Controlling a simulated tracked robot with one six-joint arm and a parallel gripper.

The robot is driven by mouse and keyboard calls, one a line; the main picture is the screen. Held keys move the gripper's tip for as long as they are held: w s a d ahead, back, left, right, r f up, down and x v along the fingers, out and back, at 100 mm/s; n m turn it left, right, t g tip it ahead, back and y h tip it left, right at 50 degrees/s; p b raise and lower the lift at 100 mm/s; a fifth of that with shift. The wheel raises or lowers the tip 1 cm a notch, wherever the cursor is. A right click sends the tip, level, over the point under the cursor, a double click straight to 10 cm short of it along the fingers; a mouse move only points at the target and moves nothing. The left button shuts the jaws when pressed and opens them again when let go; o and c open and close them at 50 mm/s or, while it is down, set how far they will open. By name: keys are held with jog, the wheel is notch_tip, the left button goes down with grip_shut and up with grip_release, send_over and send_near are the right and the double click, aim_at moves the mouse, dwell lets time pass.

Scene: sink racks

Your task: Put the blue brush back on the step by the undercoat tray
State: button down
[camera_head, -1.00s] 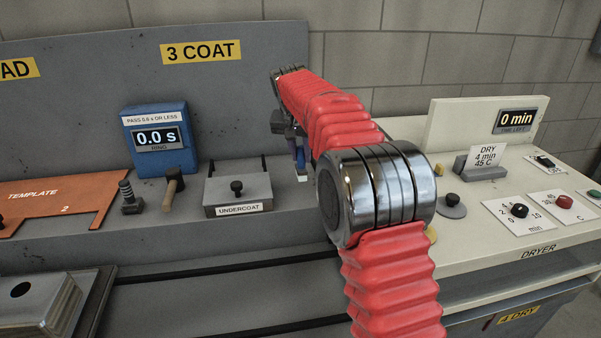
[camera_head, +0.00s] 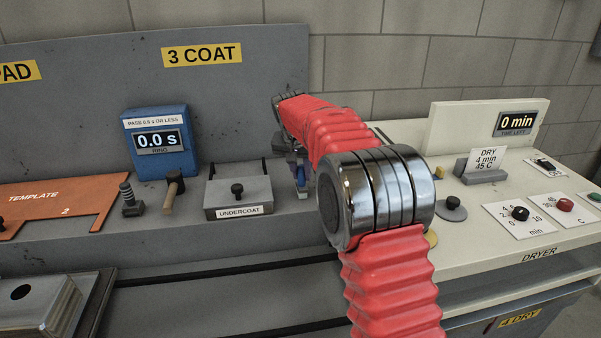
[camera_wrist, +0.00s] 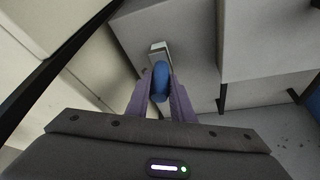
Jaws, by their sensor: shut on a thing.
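The blue brush (camera_wrist: 160,82) is between the fingers of my gripper (camera_wrist: 160,88) in the wrist view, its pale head pointing away from the palm. In the head view my gripper (camera_head: 299,176) hangs just right of the undercoat tray (camera_head: 238,192), with a bit of blue and a pale end showing below it. My arm partly hides it. The undercoat tray is a grey lidded box with a black knob, standing on the grey step (camera_head: 180,222). The brush's end is close to the step; I cannot tell whether it touches.
Left of the tray stand a wooden-handled mallet (camera_head: 174,188), a dark threaded post (camera_head: 130,200), a blue timer box (camera_head: 158,140) and an orange template (camera_head: 60,203). The dryer's cream panel (camera_head: 470,230) lies to the right. A grey wall (camera_head: 240,90) rises behind.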

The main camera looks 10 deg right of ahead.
jog(key=c, duration=1.5)
grip_release()
jog(key=shift+f, duration=0.1)
jog(key=shift+c, duration=0.2)
jog(key=v, duration=1.2)
